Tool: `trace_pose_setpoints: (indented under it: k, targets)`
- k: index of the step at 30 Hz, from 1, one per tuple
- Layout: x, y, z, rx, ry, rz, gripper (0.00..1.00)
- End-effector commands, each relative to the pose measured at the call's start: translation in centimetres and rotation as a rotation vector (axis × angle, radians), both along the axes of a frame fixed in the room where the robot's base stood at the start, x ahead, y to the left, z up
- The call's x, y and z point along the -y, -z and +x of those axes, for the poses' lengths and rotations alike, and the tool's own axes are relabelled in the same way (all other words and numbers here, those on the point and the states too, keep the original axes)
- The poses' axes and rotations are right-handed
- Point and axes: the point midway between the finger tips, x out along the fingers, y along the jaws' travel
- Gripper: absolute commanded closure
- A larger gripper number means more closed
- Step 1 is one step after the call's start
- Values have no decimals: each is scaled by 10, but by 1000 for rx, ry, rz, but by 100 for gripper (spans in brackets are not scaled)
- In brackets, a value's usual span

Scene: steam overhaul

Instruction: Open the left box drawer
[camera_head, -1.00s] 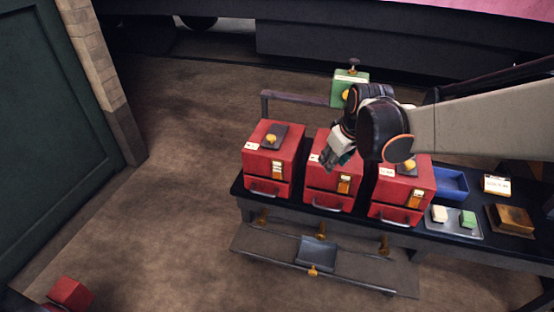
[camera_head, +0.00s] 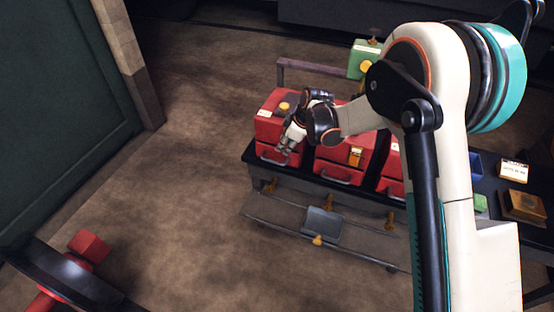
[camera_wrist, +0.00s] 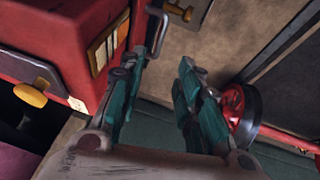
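The left red box (camera_head: 268,124) stands at the left end of the dark bench. Its low drawer has a grey bar handle (camera_head: 271,160) on the front. My gripper (camera_head: 285,148) is at the front right of this box and hides part of its face. In the wrist view, my gripper (camera_wrist: 160,66) is open, its two teal fingers apart with nothing between their pads. A red box (camera_wrist: 50,35) fills the upper left there, and a grey bar handle (camera_wrist: 157,28) lies just beyond the fingertips. I cannot tell whether a finger touches it. The drawer looks shut.
A middle red box (camera_head: 340,158) stands close on the right, and a third is mostly behind my arm. Below the bench edge is a lower shelf with brass knobs and a grey tray (camera_head: 322,223). A red block (camera_head: 88,246) is at the lower left. Floor in front is clear.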

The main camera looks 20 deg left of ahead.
Motion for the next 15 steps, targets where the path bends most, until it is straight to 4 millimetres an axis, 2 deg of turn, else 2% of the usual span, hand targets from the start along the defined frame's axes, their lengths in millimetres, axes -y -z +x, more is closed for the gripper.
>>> trace_pose_setpoints:
  k: [5, 15]
  targets:
    - [-9, 24, 5, 0, 0, 0, 69]
    - [-33, 84, 17, 1, 1, 0, 69]
